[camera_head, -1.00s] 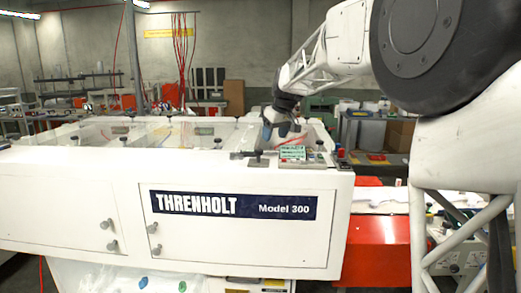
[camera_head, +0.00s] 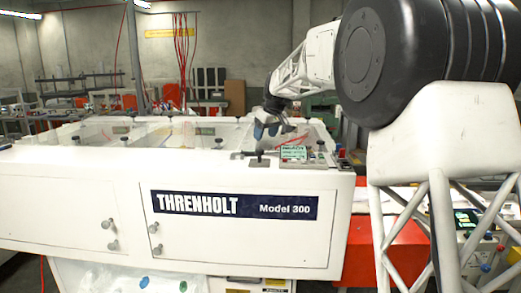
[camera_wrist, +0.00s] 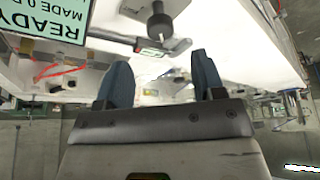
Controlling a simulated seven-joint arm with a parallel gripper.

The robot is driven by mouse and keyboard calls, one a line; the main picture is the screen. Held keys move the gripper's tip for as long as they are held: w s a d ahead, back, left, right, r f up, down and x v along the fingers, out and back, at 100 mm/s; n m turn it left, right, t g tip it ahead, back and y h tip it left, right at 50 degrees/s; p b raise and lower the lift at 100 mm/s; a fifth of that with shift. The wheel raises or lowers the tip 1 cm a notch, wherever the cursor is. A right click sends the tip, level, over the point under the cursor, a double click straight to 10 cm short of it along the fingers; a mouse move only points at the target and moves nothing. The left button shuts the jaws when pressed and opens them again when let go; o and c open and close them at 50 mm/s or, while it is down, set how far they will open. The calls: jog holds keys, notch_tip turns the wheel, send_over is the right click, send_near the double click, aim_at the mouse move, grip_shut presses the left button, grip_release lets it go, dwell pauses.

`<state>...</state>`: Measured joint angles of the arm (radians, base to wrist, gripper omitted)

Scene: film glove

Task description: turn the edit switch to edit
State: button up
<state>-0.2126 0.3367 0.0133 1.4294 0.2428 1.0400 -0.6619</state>
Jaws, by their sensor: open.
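A black knob on a grey plate, which looks like the edit switch (camera_head: 258,153), stands on the machine's top left of a small green screen (camera_head: 293,152). In the upside-down wrist view the dark knob (camera_wrist: 160,22) shows near the top, with a small green label (camera_wrist: 152,52) beside it. I cannot read that label or the knob's setting. My gripper (camera_head: 266,131) is above and just behind the knob in the head view, empty and apart from it. In the wrist view its two blue-grey fingers (camera_wrist: 160,62) are spread, with the knob beyond their tips.
The screen in the wrist view (camera_wrist: 42,18) reads "READY" and "MADE 0". Several small dark knobs stand right of it on the white Threnholt machine (camera_head: 90,205). Clear covers lie behind. A red unit (camera_head: 400,255) stands at the right.

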aim_at(260, 150)
jog(key=shift+x, duration=3.6)
jog(key=shift+c, duration=0.2)
jog(key=c, duration=0.9)
